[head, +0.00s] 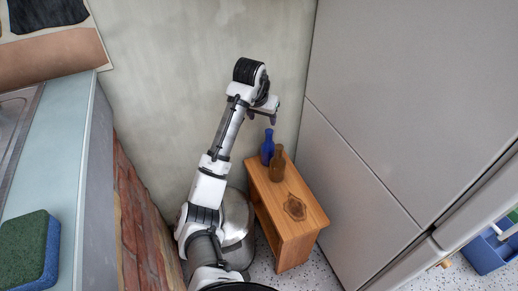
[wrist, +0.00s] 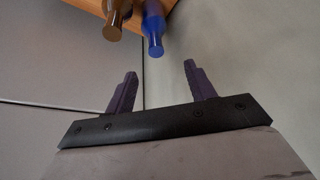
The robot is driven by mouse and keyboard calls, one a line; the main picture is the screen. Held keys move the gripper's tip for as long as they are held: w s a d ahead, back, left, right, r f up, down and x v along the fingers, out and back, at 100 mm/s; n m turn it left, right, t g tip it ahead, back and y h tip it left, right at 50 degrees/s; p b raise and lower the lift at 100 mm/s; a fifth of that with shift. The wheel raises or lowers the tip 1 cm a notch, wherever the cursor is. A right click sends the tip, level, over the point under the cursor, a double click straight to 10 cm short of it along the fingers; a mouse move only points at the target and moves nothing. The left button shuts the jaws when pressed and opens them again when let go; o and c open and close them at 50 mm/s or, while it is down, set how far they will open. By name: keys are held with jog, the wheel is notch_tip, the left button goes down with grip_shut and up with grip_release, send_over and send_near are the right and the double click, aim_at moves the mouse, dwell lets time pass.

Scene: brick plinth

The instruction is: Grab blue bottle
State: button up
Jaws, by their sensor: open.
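The blue bottle (head: 267,147) stands upright at the far end of a small wooden table, close to the wall. A brown bottle (head: 277,164) stands just in front of it and hides part of its lower side. My gripper (head: 262,118) is above the blue bottle in the head view, open and apart from it. In the wrist view my open gripper (wrist: 156,85) has nothing between its fingers. The blue bottle (wrist: 153,28) shows at the top, beyond the fingertips, with the brown bottle (wrist: 116,18) to its left.
The wooden table (head: 297,232) stands between a tall grey cabinet front (head: 365,170) on the right and a round metal bin (head: 236,225) on the left. A counter (head: 60,140) with a green and blue sponge (head: 30,250) lies at left.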

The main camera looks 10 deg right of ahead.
aim_at(269, 132)
jog(key=x, duration=0.8)
jog(key=shift+f+b, duration=0.2)
jog(key=shift+b, duration=0.2)
jog(key=shift+d+b+x, duration=0.15)
jog(key=shift+d+x, duration=0.05)
jog(key=shift+x, duration=1.15)
jog(key=shift+d+b+x, duration=0.15)
jog(key=shift+d+x, duration=0.05)
jog(key=shift+x, duration=1.2)
jog(key=shift+s, duration=0.15)
jog(key=shift+r, duration=0.1)
jog(key=shift+c, duration=0.3)
grip_shut()
